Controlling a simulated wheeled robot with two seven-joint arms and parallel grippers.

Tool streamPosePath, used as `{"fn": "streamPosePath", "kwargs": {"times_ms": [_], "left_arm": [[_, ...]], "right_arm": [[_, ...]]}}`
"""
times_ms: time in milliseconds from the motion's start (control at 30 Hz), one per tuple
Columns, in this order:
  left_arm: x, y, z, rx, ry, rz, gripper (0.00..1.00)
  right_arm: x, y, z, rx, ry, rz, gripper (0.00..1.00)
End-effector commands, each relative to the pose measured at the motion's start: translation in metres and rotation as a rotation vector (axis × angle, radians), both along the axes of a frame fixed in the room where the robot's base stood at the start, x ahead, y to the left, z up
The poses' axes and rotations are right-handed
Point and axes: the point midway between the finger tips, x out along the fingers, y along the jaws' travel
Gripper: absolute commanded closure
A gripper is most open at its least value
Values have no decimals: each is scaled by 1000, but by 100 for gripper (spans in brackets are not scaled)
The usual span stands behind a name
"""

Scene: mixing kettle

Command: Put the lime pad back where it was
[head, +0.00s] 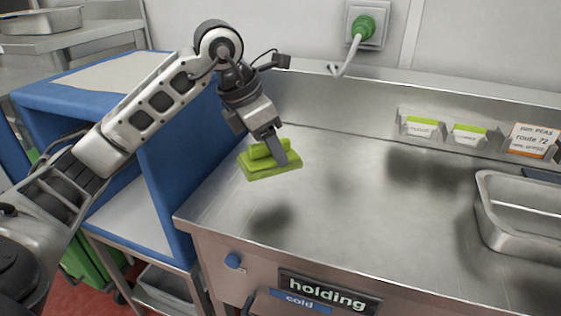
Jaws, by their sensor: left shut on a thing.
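The lime pad (262,172) is a lime-green flat block with a raised grip on top. It is held over the left part of the steel counter (340,210). My left gripper (276,150) comes from above and is shut on the pad's raised grip. A dark shadow lies on the counter below and in front of the pad, so the pad appears to be above the surface, slightly tilted. My right gripper is not in view.
A steel pan (520,215) stands at the right. Small label holders (421,129) and an orange-edged card (534,140) line the back ledge. A blue cart (165,190) stands at the left. The counter's middle is clear. A green plug (365,27) is on the wall.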

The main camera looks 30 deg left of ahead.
Motion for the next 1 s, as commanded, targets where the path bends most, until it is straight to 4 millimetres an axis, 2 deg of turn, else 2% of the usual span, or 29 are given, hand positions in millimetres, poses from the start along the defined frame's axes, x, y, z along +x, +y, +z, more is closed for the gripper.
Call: {"fn": "streamPosePath", "kwargs": {"times_ms": [100,200,367,533,967,1000], "left_arm": [[14,-1,-18,-3,2,1,69],[21,-1,-25,-2,0,0,69],[30,-2,-37,-3,2,1,69],[30,-2,-62,-2,2,0,69],[31,-1,-71,-1,-2,-1,69],[31,-1,-70,-1,-2,0,41]], "right_arm": [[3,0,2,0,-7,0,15],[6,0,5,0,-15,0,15],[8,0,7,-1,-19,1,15],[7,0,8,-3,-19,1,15],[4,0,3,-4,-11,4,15],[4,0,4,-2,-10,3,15]]}}
